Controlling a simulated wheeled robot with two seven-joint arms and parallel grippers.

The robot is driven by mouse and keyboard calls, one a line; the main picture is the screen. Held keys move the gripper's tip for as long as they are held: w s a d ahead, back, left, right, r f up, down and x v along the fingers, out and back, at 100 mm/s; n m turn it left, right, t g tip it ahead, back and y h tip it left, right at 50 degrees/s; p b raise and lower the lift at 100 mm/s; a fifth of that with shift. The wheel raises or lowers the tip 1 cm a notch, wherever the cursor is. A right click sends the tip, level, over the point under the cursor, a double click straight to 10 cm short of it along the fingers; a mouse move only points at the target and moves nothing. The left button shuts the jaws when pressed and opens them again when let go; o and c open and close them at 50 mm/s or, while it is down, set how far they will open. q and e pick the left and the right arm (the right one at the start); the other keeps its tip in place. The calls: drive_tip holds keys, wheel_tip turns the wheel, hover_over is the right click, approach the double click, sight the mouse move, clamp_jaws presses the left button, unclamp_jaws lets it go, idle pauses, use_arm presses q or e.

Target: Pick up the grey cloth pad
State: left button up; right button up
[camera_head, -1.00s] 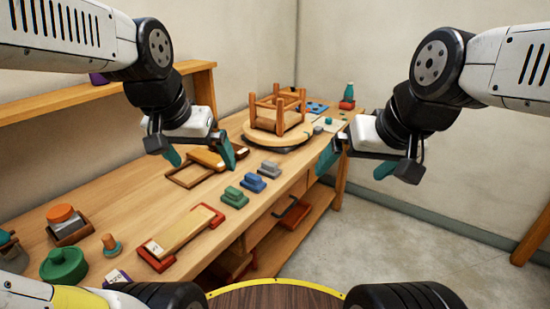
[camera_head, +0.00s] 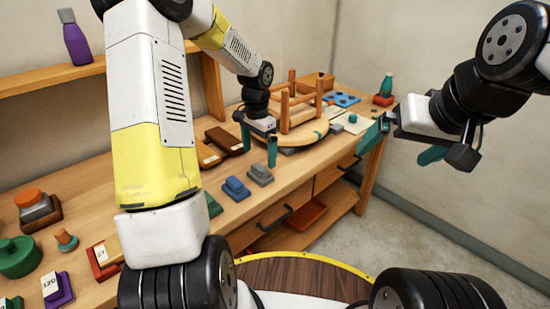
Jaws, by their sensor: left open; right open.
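The grey pad (camera_head: 260,174) is a small stepped block shape lying on the workbench near its front edge, beside a similar blue one (camera_head: 236,188). My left gripper (camera_head: 259,152) is open, pointing down, its teal fingers apart just above and behind the grey pad in the picture. Nothing shows between the fingers, and I cannot tell the exact gap to the pad. My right gripper (camera_head: 402,148) is open and empty, held in the air to the right, off the bench's front edge.
An upturned wooden stool frame (camera_head: 300,100) stands on a round board behind my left gripper. A brown block (camera_head: 224,139) lies left of it. A green piece (camera_head: 213,205) is partly hidden by my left arm. A green bottle (camera_head: 387,82) stands at the far end.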

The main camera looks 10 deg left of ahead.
sight(260, 167)
use_arm(q)
wheel_tip(260, 167, down, 7)
drive_tip(key=shift+s+d+f, duration=0.1)
drive_tip(key=shift+s+f, duration=0.05)
drive_tip(key=shift+c, duration=0.2)
drive_tip(key=c, duration=1.4)
